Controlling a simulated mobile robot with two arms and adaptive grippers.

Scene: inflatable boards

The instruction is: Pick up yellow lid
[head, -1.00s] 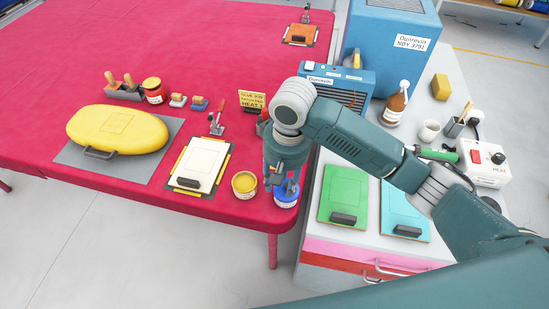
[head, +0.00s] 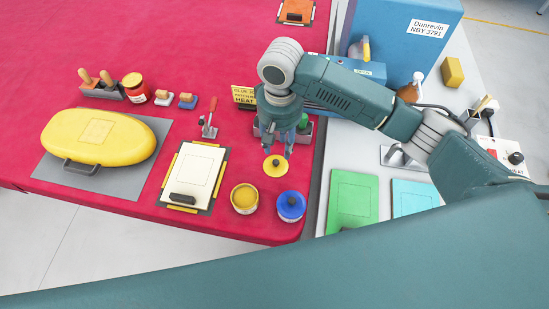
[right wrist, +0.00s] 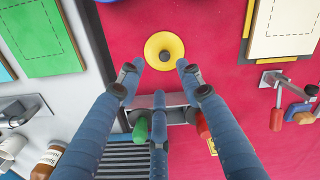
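The yellow lid (head: 275,166) is a small round disc with a knob. It lies on the red-covered table near the right edge, behind the open yellow pot (head: 244,198) and the blue-lidded pot (head: 291,206). In the right wrist view the yellow lid (right wrist: 164,49) shows whole, just beyond the fingertips. My right gripper (head: 277,145) is above the table just behind the lid, fingers pointing down. In the right wrist view its fingers (right wrist: 159,72) are spread, with nothing between them. My left gripper is not in view.
A grey holder with green and red handles (right wrist: 159,120) stands under the right gripper. A yellow sign (head: 243,95) and a red-handled clamp (head: 209,120) are to the left. A cream board (head: 195,170) and yellow inflatable (head: 98,137) lie further left. A grey bench (head: 385,165) adjoins on the right.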

